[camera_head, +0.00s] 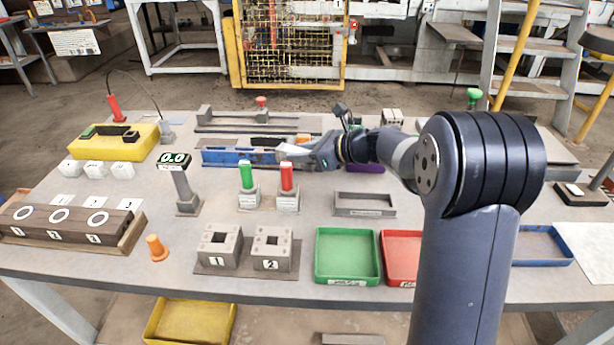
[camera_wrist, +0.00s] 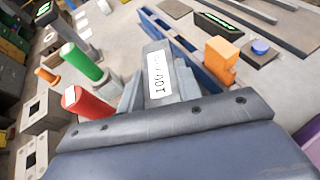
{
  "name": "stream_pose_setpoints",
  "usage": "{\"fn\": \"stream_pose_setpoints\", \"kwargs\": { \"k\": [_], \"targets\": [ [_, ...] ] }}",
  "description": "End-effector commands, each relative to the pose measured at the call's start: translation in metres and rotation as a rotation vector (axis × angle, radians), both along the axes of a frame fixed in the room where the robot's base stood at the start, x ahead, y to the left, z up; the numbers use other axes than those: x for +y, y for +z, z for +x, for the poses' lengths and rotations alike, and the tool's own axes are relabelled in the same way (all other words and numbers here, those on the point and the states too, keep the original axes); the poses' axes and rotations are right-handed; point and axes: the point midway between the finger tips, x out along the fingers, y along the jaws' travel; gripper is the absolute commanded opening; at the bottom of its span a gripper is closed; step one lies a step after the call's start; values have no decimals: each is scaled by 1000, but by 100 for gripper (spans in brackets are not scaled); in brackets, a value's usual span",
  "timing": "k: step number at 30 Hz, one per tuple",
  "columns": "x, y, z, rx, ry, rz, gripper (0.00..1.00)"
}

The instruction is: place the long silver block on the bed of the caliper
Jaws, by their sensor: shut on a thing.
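My gripper (camera_head: 303,153) is shut on the long silver block (camera_wrist: 155,62), which carries a white label that seems to read 100 mm. In the wrist view the block sticks out between the two fingers (camera_wrist: 160,92). A long dark rail with end posts, which looks like the caliper (camera_head: 225,124), lies behind the tray at the back of the table. The block is apart from it.
A green cylinder (camera_head: 246,175) and a red cylinder (camera_head: 287,177) stand just in front of my gripper. A display post (camera_head: 184,190) reading 0.0 stands to the left. A shallow grey tray (camera_head: 365,204) and a green tray (camera_head: 346,256) are nearer the front.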

Motion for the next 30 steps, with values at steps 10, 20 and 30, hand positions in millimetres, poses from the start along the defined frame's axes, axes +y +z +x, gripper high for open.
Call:
{"fn": "stream_pose_setpoints", "kwargs": {
  "k": [10, 20, 30],
  "targets": [
    [0, -44, 0, 1, -2, 2, 0],
    [0, -58, 0, -4, -1, 1, 0],
    [0, -62, 0, -1, -1, -1, 42]
  ]
}}
